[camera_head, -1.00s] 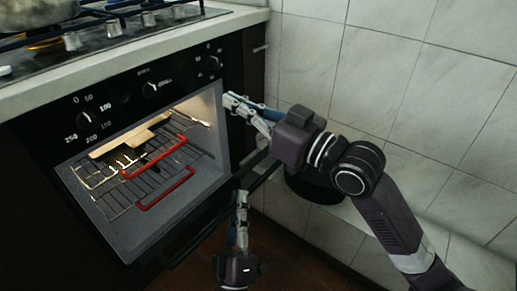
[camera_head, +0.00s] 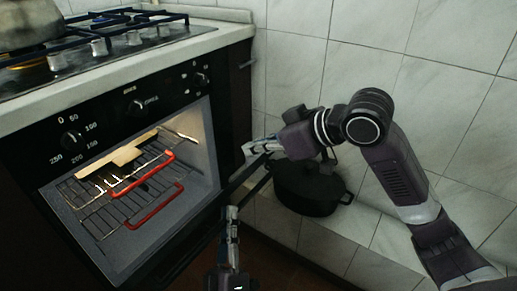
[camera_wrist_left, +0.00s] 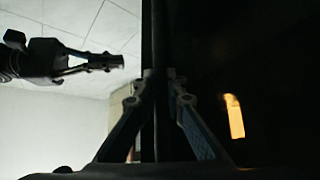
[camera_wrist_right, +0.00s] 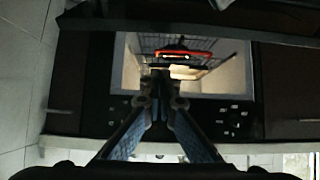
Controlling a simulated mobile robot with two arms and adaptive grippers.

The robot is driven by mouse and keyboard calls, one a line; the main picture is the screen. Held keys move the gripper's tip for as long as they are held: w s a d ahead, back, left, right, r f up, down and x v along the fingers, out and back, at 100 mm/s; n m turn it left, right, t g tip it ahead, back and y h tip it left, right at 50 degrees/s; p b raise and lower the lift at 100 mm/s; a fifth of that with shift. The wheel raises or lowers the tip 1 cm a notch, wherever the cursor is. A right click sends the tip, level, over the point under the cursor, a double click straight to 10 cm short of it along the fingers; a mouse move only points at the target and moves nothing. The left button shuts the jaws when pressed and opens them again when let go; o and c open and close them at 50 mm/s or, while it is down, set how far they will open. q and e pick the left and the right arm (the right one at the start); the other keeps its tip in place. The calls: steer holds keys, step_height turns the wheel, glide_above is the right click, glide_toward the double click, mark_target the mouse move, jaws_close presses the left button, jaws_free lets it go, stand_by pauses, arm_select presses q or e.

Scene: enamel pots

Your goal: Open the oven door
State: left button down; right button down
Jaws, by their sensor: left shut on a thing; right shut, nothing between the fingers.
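The oven (camera_head: 112,113) stands at left with its cavity open and lit. Its dark door (camera_head: 196,236) is swung down and out from the front; much of it is in shadow, so its exact angle is unclear. My left gripper (camera_head: 232,213) is at the door's outer edge. In the left wrist view its fingers (camera_wrist_left: 160,78) are shut on a dark straight bar or edge of the door (camera_wrist_left: 155,35). My right gripper (camera_head: 250,150) is shut and empty, above the door's far right end. In the right wrist view its fingertips (camera_wrist_right: 160,78) are in front of the open cavity.
Inside are wire racks (camera_head: 100,206) with red-edged handles (camera_head: 150,208) and a light board (camera_head: 125,152). A black lidded pot (camera_head: 312,190) stands right of the door by the tiled wall (camera_head: 385,75). A gas hob (camera_head: 95,40) with a pot is above.

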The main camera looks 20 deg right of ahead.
mark_target(248, 173)
arm_select(q)
steer(key=shift+a, duration=0.1)
arm_select(e)
steer(key=x, duration=0.6)
steer(key=shift+s+d+f, duration=0.25)
steer(key=shift+s+f, duration=0.1)
steer(key=shift+f, duration=0.15)
steer(key=shift+s+d+f, duration=0.3)
steer(key=shift+f, duration=0.2)
steer(key=shift+s+d+f, duration=0.3)
steer(key=shift+s+f, duration=0.05)
steer(key=shift+s, duration=0.05)
